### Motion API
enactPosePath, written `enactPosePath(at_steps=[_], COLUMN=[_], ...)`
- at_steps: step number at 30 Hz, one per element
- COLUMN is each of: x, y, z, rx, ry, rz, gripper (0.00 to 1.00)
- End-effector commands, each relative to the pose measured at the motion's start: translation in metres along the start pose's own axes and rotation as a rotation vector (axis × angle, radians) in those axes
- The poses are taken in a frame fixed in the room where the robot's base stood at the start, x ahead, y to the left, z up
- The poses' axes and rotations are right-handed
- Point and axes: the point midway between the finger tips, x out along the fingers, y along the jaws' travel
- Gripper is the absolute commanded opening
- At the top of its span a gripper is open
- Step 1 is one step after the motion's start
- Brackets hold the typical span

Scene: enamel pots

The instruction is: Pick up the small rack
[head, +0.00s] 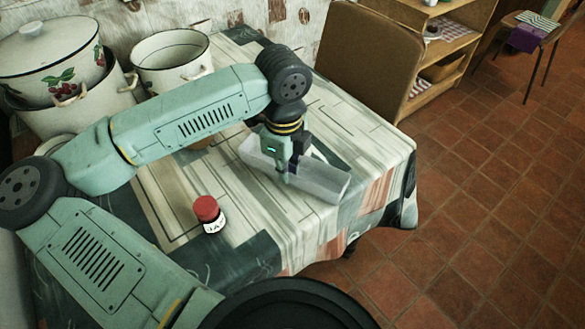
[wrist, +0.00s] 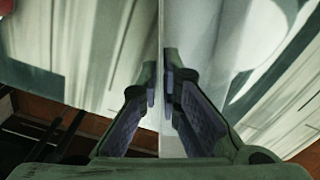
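The small rack (head: 326,182) is a pale grey, long, box-like piece lying on the table near its right edge. My gripper (head: 286,178) points down at the rack's middle and hides part of it. In the wrist view, my gripper's two fingertips (wrist: 161,78) are close together, one on each side of a thin upright edge of the rack (wrist: 161,30). The frames do not show whether both pads touch that edge.
A red-lidded jar (head: 208,214) stands on the table (head: 262,222) left of the rack. A white pot (head: 172,60) and a cherry-patterned pot (head: 50,62) stand at the back left.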

Motion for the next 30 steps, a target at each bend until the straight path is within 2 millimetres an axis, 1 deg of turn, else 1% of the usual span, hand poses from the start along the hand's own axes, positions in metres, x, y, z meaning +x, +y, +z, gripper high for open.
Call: enactPosePath(at_steps=[22, 26, 30], x=[-0.002, -0.014, -0.042], y=[0.0, -0.001, -0.001], z=[0.0, 0.001, 0.001], rx=[0.0, -0.002, -0.002], ry=[-0.001, -0.004, -0.006], rz=[-0.001, -0.001, -0.003], gripper=[0.0, 0.0, 0.0])
